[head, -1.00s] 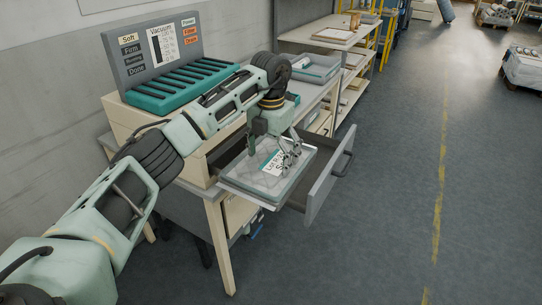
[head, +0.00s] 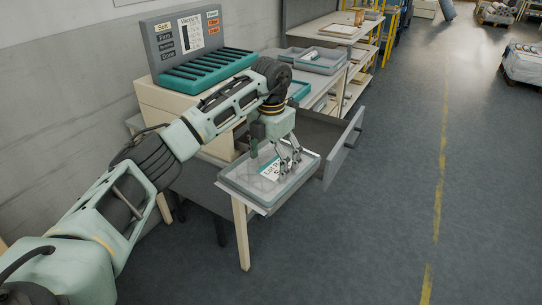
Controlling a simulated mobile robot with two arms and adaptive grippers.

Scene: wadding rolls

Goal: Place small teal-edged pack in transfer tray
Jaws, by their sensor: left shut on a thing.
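My left gripper (head: 284,163) is shut on a flat, clear-wrapped pack (head: 242,178) with a pale teal-grey edge and a white lot label. It holds the pack roughly level near the table's front corner, beside the open drawer; the gap beneath the pack cannot be judged. The fingers hide part of the pack and label. A grey tray (head: 342,66), possibly the transfer tray, stands on the bench farther back, with a small pale item in it. My right gripper is not in view.
An open grey drawer (head: 345,150) juts out to the right of the pack. A teal slotted rack (head: 207,68) with a label board stands at the back left. A teal-edged tray (head: 299,91) lies behind my wrist.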

